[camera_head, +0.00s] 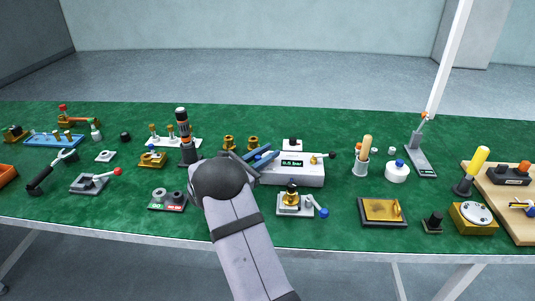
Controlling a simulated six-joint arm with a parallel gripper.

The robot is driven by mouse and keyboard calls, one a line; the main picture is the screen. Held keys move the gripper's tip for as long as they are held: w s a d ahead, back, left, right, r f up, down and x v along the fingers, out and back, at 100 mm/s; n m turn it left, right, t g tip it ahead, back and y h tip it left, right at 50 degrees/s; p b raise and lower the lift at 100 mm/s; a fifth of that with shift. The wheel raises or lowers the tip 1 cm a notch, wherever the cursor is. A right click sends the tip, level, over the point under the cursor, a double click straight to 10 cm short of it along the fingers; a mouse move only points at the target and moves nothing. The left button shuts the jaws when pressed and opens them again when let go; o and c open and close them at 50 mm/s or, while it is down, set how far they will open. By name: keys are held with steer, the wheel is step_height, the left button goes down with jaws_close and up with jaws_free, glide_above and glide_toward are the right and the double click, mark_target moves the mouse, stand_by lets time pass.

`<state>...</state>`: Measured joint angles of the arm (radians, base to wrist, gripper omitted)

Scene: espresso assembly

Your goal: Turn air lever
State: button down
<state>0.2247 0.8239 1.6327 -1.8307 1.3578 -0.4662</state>
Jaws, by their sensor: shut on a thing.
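My gripper (264,157) reaches in from the front centre. Its blue fingers lie at the left end of a white box (292,180) with a small lit display. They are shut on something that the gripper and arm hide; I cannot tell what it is. I cannot tell for sure which lever is the air lever. A blue-knobbed lever (320,211) is on a grey base in front of the box.
Brass fittings (229,142) stand just behind the gripper. A dark upright tool (186,140) stands to its left. A white cup with a wooden handle (362,160) and a brass-topped tray (383,211) are to the right. Green table shows between the parts.

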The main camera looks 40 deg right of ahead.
steer(key=n+t+y+b, duration=0.1)
steer(key=n+t+b, duration=0.1)
steer(key=t, duration=0.1)
steer(key=n+t+y+b, duration=0.1)
steer(key=n+t+b, duration=0.1)
steer(key=t, duration=0.1)
steer(key=shift+a+t, duration=0.2)
steer(key=shift+t, duration=0.1)
steer(key=shift+r+n+t+y+b, duration=0.15)
steer(key=shift+n+t+y+b, duration=0.55)
steer(key=shift+n+t+b, duration=0.4)
steer(key=shift+r, duration=0.1)
steer(key=c, duration=1.6)
jaws_free()
steer(key=shift+a, duration=0.1)
steer(key=shift+o, duration=0.3)
steer(key=shift+s, duration=0.1)
